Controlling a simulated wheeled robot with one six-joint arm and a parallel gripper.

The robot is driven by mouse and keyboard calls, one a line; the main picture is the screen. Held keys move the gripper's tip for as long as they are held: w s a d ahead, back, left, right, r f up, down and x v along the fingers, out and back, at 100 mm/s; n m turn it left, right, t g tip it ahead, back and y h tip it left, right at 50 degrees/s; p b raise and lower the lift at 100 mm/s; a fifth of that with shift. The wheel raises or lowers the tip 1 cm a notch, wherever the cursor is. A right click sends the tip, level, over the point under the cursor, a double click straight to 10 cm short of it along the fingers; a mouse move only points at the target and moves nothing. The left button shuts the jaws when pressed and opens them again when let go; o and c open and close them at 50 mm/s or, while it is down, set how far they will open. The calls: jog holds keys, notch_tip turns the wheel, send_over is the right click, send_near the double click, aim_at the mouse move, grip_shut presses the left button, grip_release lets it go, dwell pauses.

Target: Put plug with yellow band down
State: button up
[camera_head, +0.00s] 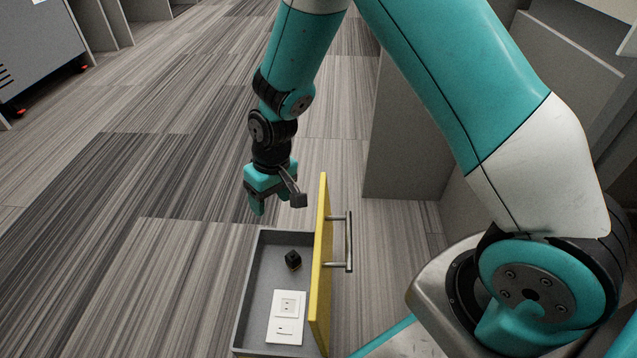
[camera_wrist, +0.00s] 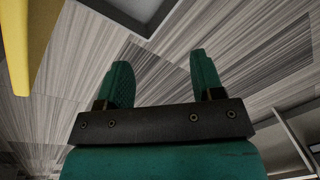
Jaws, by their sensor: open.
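A small black plug (camera_head: 293,260) with a yellowish band at its lower edge sits on the floor of an open grey drawer (camera_head: 258,285), towards the drawer's far end. Nothing touches it except the drawer floor. My gripper (camera_head: 270,200) is above and beyond the far end of the drawer, apart from the plug. In the wrist view, its two teal fingers (camera_wrist: 162,70) are spread with nothing between them. I cannot make out the plug in the wrist view.
A white socket plate (camera_head: 288,317) lies in the drawer's near part. The yellow drawer front (camera_head: 320,265) with a metal handle (camera_head: 349,241) stands on the right side. Striped carpet is clear to the left. Grey panels (camera_head: 415,130) stand behind on the right.

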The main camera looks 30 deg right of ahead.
jog(key=s+a+r+n+y, duration=0.1)
jog(key=s+r, duration=0.3)
jog(key=r, duration=0.4)
jog(key=s+a+r+n+y, duration=0.1)
jog(key=s+r, duration=0.3)
jog(key=r, duration=0.4)
jog(key=s+r+n, duration=0.1)
jog(key=s+r, duration=0.3)
jog(key=s, duration=0.3)
jog(key=s+d+r+n, duration=0.1)
jog(key=s+r, duration=0.3)
jog(key=s, duration=0.3)
jog(key=shift+s+d+r+y, duration=0.15)
jog(key=shift+s+r+y, duration=0.05)
jog(key=shift+r+y, duration=0.1)
